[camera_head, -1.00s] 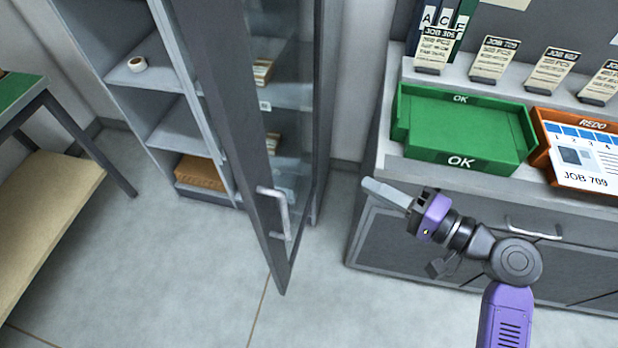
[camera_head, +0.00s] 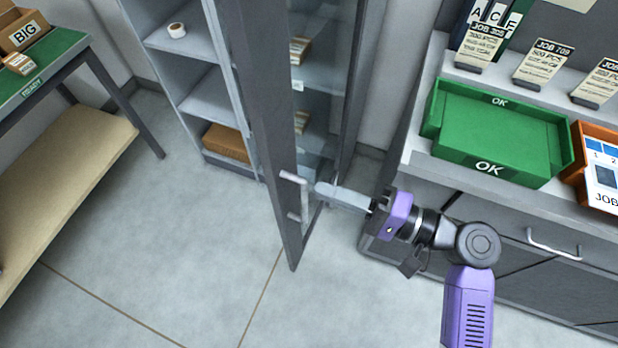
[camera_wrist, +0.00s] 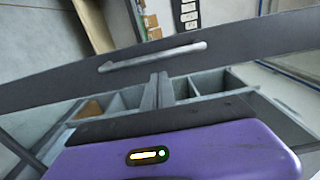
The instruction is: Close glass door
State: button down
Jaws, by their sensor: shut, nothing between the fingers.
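The glass door (camera_head: 277,155) stands open, swung out from the cabinet (camera_head: 205,85), with a dark grey frame and a clear pane. Its light metal bar handle (camera_head: 304,198) is on the door's outer frame. My gripper (camera_head: 322,190) is shut and empty, its pale fingers pointing left, very close to the handle on the right side of the door. I cannot tell if the fingertips touch it. In the wrist view the door's frame (camera_wrist: 240,42) crosses the whole picture, with the handle (camera_wrist: 152,57) along it.
A grey drawer unit (camera_head: 480,240) stands close to my arm on the right, carrying a green tray (camera_head: 495,180) and an orange tray (camera_head: 592,150). A green-topped table (camera_head: 45,70) stands at the left. The floor before the door is clear.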

jog(key=shift+p+x, duration=0.5)
jog(key=shift+x, duration=1.6)
jog(key=shift+a, duration=0.1)
